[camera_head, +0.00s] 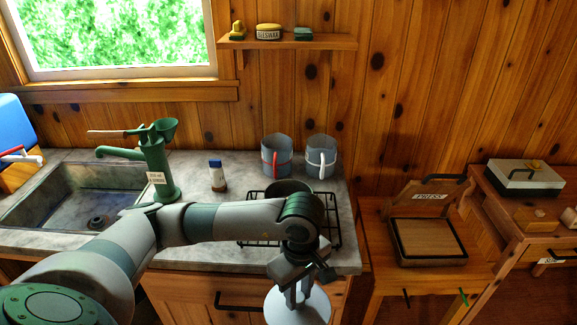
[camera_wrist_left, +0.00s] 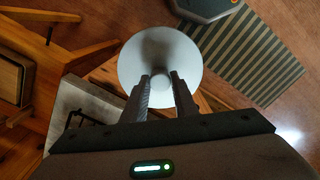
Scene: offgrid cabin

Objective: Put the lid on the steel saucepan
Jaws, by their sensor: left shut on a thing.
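My left gripper (camera_head: 297,294) is shut on the lid (camera_head: 297,311), a round pale disc, held in front of the counter's front edge. In the left wrist view the lid (camera_wrist_left: 190,55) lies beyond the fingers, which close on its small knob (camera_wrist_left: 160,88). The saucepan (camera_head: 289,187) stands on the black stove grate (camera_head: 335,225) on the counter. Only its dark open top shows; my left arm hides the rest. The lid is apart from the saucepan, lower and nearer to me. My right gripper is in neither view.
Two grey jugs, one with a red handle (camera_head: 276,157) and one with a white handle (camera_head: 321,157), stand behind the saucepan. A green hand pump (camera_head: 155,165), a sink (camera_head: 70,195) and a small blue-capped jar (camera_head: 217,177) are left. A wooden press table (camera_head: 375,265) is right.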

